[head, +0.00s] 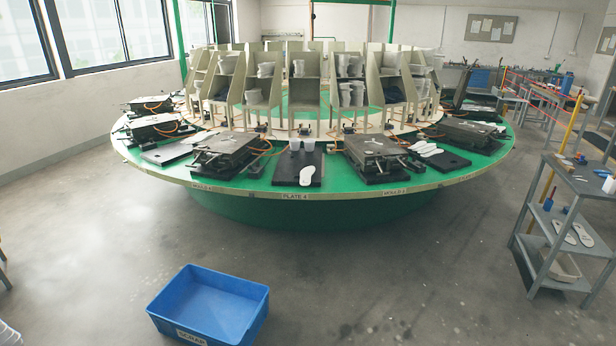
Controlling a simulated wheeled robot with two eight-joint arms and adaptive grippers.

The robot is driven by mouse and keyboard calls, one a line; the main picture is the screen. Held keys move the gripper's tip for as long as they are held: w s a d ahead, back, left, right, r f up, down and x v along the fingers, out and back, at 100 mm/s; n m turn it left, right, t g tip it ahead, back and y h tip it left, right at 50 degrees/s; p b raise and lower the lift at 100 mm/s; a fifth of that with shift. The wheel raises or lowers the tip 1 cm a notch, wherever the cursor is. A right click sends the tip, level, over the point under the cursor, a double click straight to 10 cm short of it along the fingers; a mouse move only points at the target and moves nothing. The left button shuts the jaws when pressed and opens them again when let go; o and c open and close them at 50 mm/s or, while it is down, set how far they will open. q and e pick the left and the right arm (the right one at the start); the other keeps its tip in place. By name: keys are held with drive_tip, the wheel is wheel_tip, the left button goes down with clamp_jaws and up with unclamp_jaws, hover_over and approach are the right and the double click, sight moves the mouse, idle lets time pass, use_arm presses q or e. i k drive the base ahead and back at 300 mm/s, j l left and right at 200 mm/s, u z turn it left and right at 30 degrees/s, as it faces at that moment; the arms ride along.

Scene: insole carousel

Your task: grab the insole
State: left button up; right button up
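A white insole (307,175) lies on a black plate (286,171) at the front edge of the green round carousel (240,192), just above the label "PLATE 4". More white insoles (427,149) lie on a black plate to the right, and another pale one (200,137) lies on a plate to the left. Neither of my grippers shows in the head view.
Dark mould blocks (226,150) sit between the plates, with orange hoses near them. An empty blue crate (212,302) stands on the floor in front. A grey shelf cart (570,205) with insoles stands at right. The grey floor between is clear.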

sight(305, 175)
drive_tip(key=i+l+z, duration=0.1)
drive_tip(key=i+z, duration=0.2)
drive_tip(key=i, duration=0.55)
drive_tip(key=i+l, duration=0.1)
drive_tip(key=i, duration=0.65)
drive_tip(key=i+l+u, duration=0.1)
drive_tip(key=i, duration=0.7)
drive_tip(key=i+l, duration=0.15)
drive_tip(key=i, duration=0.6)
drive_tip(key=i+l+u, duration=0.15)
drive_tip(key=i+u, duration=0.2)
drive_tip(key=i+l+u, duration=0.25)
drive_tip(key=i+u, duration=0.15)
drive_tip(key=i+l+u, duration=0.35)
drive_tip(key=i+l, duration=0.05)
drive_tip(key=i, duration=0.05)
